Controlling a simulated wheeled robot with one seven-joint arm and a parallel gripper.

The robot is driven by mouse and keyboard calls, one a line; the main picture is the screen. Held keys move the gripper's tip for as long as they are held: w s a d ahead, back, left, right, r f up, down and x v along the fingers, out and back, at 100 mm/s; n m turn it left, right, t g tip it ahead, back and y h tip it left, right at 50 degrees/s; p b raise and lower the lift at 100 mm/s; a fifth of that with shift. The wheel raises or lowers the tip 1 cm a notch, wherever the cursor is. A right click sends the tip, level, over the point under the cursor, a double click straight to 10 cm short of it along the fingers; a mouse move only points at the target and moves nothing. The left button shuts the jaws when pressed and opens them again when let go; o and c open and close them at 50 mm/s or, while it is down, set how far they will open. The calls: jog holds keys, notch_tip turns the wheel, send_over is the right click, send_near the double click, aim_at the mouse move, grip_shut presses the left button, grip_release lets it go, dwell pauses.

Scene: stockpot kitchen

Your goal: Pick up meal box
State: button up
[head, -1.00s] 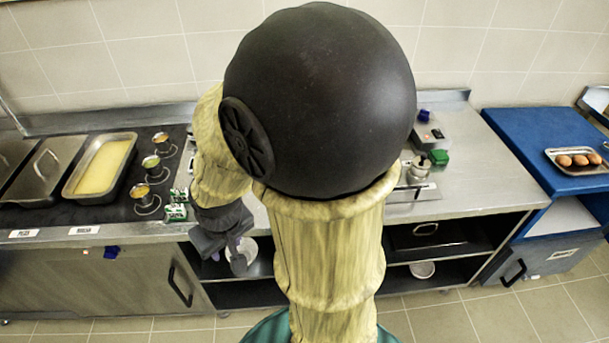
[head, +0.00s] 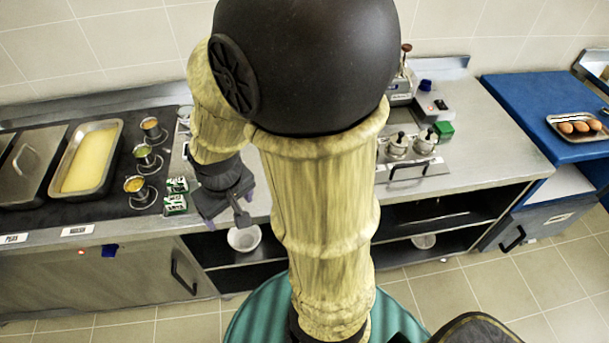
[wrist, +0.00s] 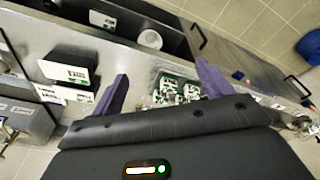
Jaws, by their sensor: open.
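My gripper (head: 232,212) is at the front edge of the steel counter, beside and to the right of the small green-and-white boxes (head: 176,194). In the wrist view my gripper (wrist: 163,86) has its two purple fingers wide apart with nothing held between them. The green-and-white boxes (wrist: 177,90) show beyond the gap between the fingers. A dark box with a white label (wrist: 72,68) lies on the counter left of the fingers; I cannot tell for sure whether it is the meal box. My arm hides that part of the counter in the head view.
A white bowl (head: 244,238) stands on the shelf under the counter. Food pans (head: 90,160) and several small cups (head: 143,155) are at the left. Metal pots (head: 424,141) stand right of my arm. A blue-topped table (head: 520,90) holds a tray of eggs (head: 578,127).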

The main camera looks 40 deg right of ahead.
jog(key=w+d+f+n+g+h+b, duration=0.2)
jog(key=w+d+f+n+h, duration=0.1)
jog(key=w+n, duration=0.1)
jog(key=w+d+f+n+g+h+b, duration=0.2)
jog(key=w+d+f+n+g+h, duration=0.1)
jog(key=w+d+n+h, duration=0.1)
jog(key=w+d+f+n+g+h+b, duration=0.3)
jog(key=w+f+h, duration=0.1)
jog(key=w, duration=0.2)
jog(key=shift+d+f+n, duration=0.1)
jog(key=shift+d+n, duration=0.2)
jog(key=shift+n, duration=0.1)
jog(key=shift+w+h, duration=0.15)
jog(key=shift+h, duration=0.25)
jog(key=shift+d+r, duration=0.1)
jog(key=shift+r, duration=0.15)
jog(key=p+x, duration=0.1)
jog(key=x, duration=1.1)
jog(key=shift+d, duration=0.1)
jog(key=shift+p+x, duration=0.4)
jog(key=shift+x, duration=2.3)
